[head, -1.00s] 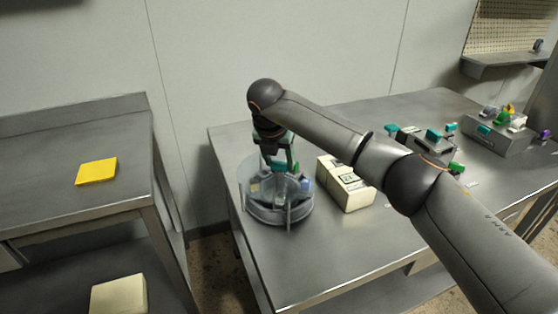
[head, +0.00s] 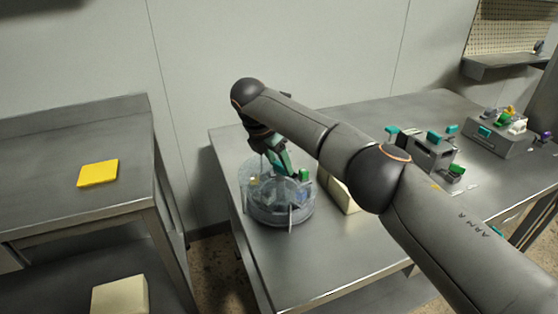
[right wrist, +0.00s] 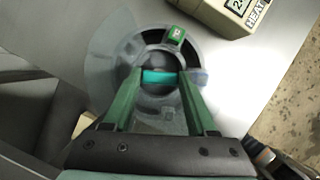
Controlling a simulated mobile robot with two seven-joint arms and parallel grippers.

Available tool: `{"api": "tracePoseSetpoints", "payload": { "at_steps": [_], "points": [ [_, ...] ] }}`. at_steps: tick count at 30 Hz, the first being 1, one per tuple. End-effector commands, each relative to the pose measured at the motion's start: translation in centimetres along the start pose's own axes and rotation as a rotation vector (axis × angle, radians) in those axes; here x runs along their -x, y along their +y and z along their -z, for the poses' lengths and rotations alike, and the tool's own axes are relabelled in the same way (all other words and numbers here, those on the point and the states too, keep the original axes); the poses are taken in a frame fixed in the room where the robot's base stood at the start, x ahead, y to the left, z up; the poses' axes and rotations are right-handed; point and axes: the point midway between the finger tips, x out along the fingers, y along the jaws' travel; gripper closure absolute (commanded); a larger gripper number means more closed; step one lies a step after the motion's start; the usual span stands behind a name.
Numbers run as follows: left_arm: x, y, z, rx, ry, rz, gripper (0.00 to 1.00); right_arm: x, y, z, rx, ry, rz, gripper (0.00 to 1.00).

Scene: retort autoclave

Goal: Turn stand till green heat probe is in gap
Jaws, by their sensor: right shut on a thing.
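The round stand (head: 270,212) with clear walls is on the steel table. My right gripper (head: 279,168) reaches down over its middle, tilted. In the right wrist view, the gripper (right wrist: 160,82) is shut on a teal handle (right wrist: 159,76) at the stand's centre. The green heat probe (head: 305,174) shows at the stand's right side, and at the top of the ring in the wrist view (right wrist: 176,35). A clear curved guard (right wrist: 103,62) spans the left side there. I cannot tell where the gap's edges lie. My left gripper is out of view.
A cream box (head: 340,193) stands close to the stand's right, partly behind my arm. Grey holders with teal and green pieces (head: 432,150) are further right. A second block (head: 497,136) holds coloured pieces. A yellow pad (head: 98,173) lies on the left bench.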

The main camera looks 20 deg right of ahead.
Motion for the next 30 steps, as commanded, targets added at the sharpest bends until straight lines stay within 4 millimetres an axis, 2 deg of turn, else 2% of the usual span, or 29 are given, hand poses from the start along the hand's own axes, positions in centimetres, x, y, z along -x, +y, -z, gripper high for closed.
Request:
{"api": "tracePoseSetpoints", "payload": {
  "at_steps": [10,28,29,30],
  "points": [
    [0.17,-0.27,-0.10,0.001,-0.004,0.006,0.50,0.18,0.08,-0.23,-0.082,-0.004,0.028,1.00],
    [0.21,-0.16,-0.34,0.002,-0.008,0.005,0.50,0.17,0.08,-0.26,-0.099,-0.005,0.035,1.00],
    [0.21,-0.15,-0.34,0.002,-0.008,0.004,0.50,0.17,0.08,-0.26,-0.099,-0.005,0.035,0.40],
    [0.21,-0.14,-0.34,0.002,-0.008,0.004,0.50,0.17,0.07,-0.25,-0.099,-0.005,0.035,0.36]
  ]
}}
